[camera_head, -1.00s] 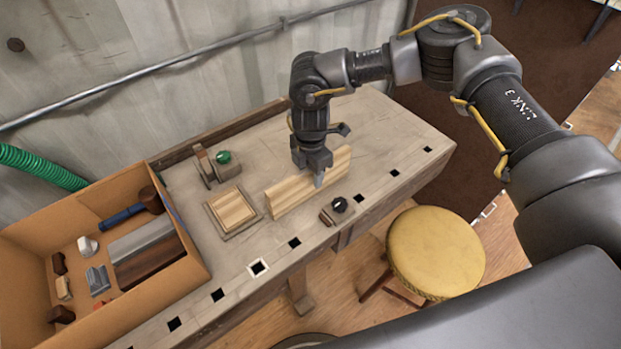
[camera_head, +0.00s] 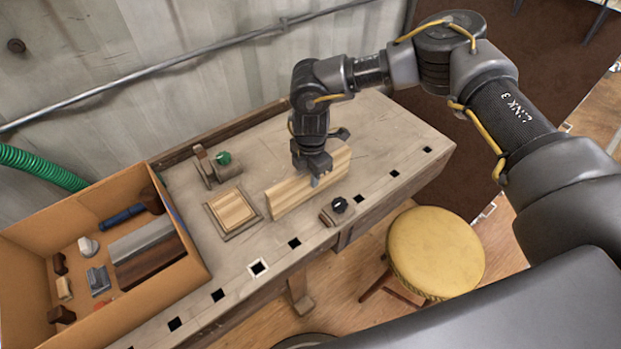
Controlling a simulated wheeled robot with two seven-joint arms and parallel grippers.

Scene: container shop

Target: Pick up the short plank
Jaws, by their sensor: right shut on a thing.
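A short light-wood plank (camera_head: 290,197) stands on its long edge on the workbench, right of the middle. My right gripper (camera_head: 315,179) comes down from above over the plank and is shut on it, with a finger showing on the near face. The far finger is hidden behind the plank and the gripper body. I cannot see a gap between the plank and the bench. My left gripper is not in view.
The workbench (camera_head: 405,140) has a row of square holes. A square wooden block on a tray (camera_head: 233,208), a green-knobbed vise (camera_head: 219,164) and a black-knobbed clamp (camera_head: 337,208) sit near the plank. A cardboard box (camera_head: 185,240) of tools is left; a yellow stool (camera_head: 436,252) stands in front.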

